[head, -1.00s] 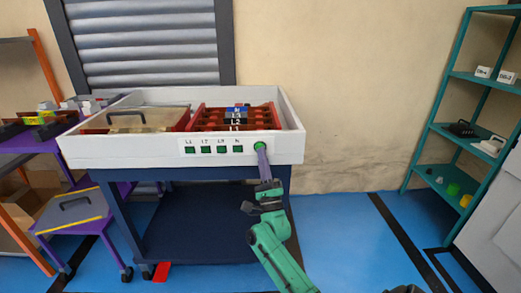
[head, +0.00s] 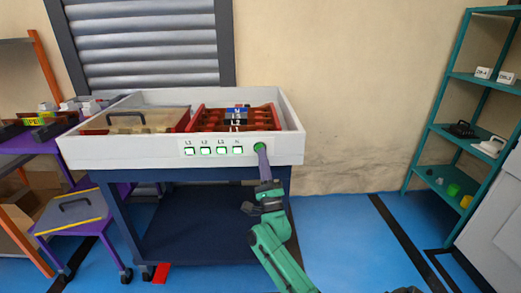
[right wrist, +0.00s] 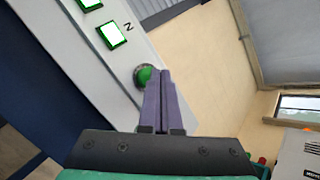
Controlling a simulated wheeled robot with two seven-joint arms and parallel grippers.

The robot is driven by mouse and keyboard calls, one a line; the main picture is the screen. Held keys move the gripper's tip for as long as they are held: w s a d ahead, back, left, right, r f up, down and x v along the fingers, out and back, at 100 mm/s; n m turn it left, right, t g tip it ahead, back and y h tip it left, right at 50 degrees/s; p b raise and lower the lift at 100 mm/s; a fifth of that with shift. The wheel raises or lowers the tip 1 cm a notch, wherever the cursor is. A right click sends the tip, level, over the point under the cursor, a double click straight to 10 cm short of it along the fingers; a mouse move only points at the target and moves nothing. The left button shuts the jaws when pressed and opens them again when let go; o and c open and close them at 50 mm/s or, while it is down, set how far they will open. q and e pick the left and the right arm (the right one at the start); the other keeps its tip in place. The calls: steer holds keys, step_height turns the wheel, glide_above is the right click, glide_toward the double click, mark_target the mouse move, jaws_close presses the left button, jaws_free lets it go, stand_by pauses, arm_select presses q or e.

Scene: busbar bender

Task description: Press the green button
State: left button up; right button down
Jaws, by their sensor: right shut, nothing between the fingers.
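The round green button (head: 260,147) sits at the right end of the panel on the white machine's front. It also shows in the right wrist view (right wrist: 144,76), partly hidden by my fingers. My right gripper (head: 262,150) is shut and empty, with its purple fingertips at the button; they seem to touch it, though the contact itself is hidden. The fingers fill the middle of the right wrist view (right wrist: 163,75). Left of the button, the square lamps L1 (head: 190,152), L2 (head: 206,151), L3 (head: 222,150) and N (head: 238,150) glow white with green rims. My left gripper is not in view.
The white machine tray (head: 120,153) rests on a dark blue stand (head: 200,215) and holds red busbar parts (head: 212,120). A purple step cart (head: 75,212) stands at left. A teal shelf (head: 440,130) stands at right. Blue floor (head: 345,235) between is clear.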

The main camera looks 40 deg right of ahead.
steer(key=s+a+p, duration=0.3)
steer(key=s, duration=0.1)
steer(key=shift+s+a, duration=0.35)
steer(key=shift+s, duration=0.05)
stand_by(0.6)
